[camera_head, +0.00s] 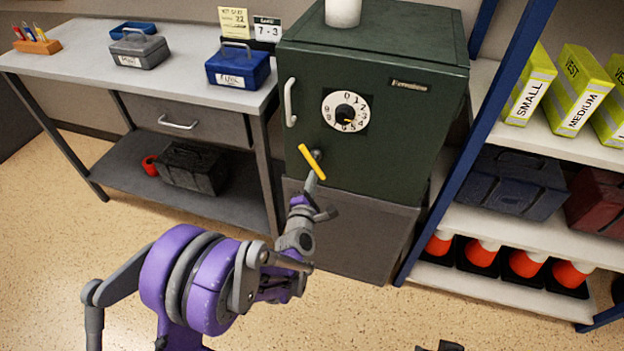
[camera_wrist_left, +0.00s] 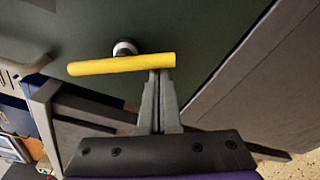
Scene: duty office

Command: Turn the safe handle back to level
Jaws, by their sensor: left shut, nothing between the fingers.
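The dark green safe (camera_head: 385,160) stands with its door closed, a white dial (camera_head: 336,112) on its front. Its yellow handle (camera_head: 308,156) is tilted, upper left to lower right, on a round grey hub. My left gripper (camera_head: 311,181) is shut and empty, just below the handle near its lower right part. In the left wrist view the shut fingertips (camera_wrist_left: 160,74) meet the lower edge of the yellow bar (camera_wrist_left: 105,66), right of the hub (camera_wrist_left: 125,47); I cannot tell if they touch. A dark part at the bottom edge may be my right gripper (camera_head: 440,347).
A grey pedestal (camera_head: 350,230) supports the safe. A workbench (camera_head: 185,85) with a blue box (camera_head: 238,68) stands to the left. A blue-framed shelf (camera_head: 478,140) stands close on the right. The floor in front is clear.

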